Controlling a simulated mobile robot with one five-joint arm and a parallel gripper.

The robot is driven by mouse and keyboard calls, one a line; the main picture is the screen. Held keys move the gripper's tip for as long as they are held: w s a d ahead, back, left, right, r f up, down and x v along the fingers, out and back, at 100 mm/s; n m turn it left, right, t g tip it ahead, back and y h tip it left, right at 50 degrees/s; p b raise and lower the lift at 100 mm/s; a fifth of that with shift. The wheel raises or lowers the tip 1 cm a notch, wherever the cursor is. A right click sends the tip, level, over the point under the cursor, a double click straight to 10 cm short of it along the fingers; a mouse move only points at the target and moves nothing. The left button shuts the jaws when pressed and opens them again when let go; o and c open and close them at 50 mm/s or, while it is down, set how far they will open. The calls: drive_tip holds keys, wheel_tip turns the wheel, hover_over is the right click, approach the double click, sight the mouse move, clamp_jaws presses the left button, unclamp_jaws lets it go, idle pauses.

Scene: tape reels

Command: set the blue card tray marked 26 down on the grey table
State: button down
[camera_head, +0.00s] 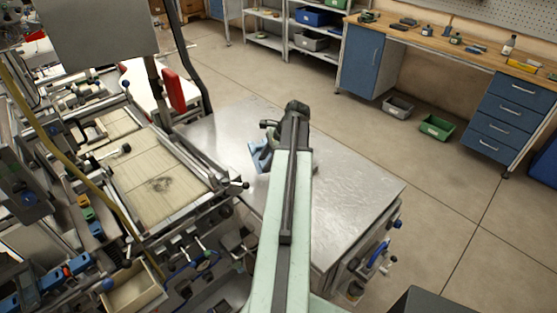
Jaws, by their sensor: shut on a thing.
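My arm reaches out over the grey table (355,190), which has a bare, shiny metal top. My gripper (268,140) is at the far end of the arm, over the table's left part, and is shut on a blue thing. The blue card tray (256,158) shows only in part, left of my arm's end and below the gripper. The arm hides the rest of it. Its mark cannot be read. I cannot tell whether it touches the table top or hangs just above it.
A machine with a pale worktop (155,180) and levers stands close along the table's left side. A red part (174,91) rises behind. Grey (398,106) and green (436,127) bins lie on the floor by a workbench (450,50). The table's right half is clear.

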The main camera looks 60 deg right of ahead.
wheel_tip(320, 180, down, 10)
drive_tip(key=b, duration=1)
drive_tip(key=shift+f, duration=0.2)
drive_tip(key=shift+r, duration=0.25)
drive_tip(key=c, duration=1.3)
unclamp_jaws()
drive_tip(key=shift+f, duration=0.15)
drive_tip(key=o, duration=0.5)
